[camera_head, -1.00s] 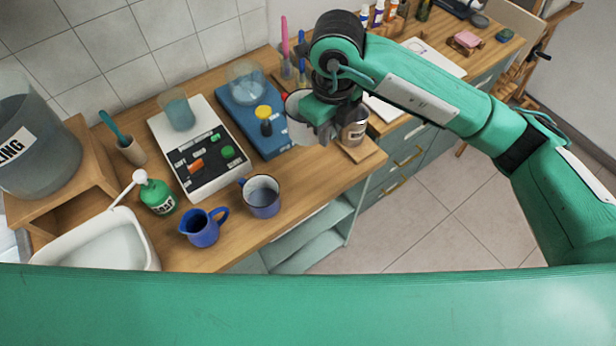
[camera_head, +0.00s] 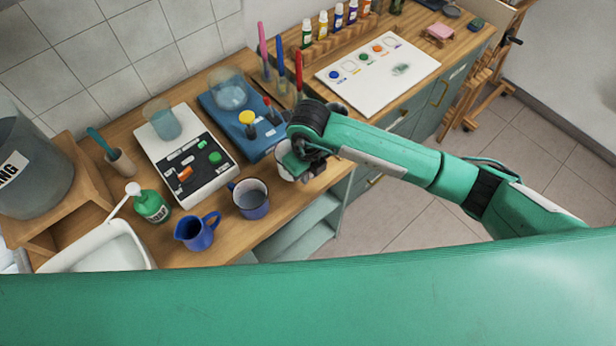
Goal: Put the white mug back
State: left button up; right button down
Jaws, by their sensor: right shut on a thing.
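My right gripper (camera_head: 300,168) is over the front edge of the wooden counter, to the right of the blue mug. It is shut on the white mug (camera_head: 284,172), of which only a pale strip shows at the left of the fingers. The gripper and wrist hide the rest of the mug, and I cannot tell whether it touches the counter. My left gripper is not in view.
A blue enamel mug (camera_head: 251,202) and a blue jug (camera_head: 197,235) stand near the counter's front edge. Behind are a white control box (camera_head: 160,152) and a blue device (camera_head: 213,112). A paint sheet (camera_head: 375,85) lies farther right.

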notch_tip(320, 180, down, 4)
jog(key=shift+f+p, duration=0.1)
jog(key=shift+p, duration=0.6)
jog(key=shift+f, duration=0.15)
jog(key=shift+f+b, duration=0.25)
jog(key=shift+b, duration=0.05)
jog(key=c, duration=1.5)
grip_release()
jog(key=shift+r, duration=0.1)
jog(key=shift+o, duration=0.2)
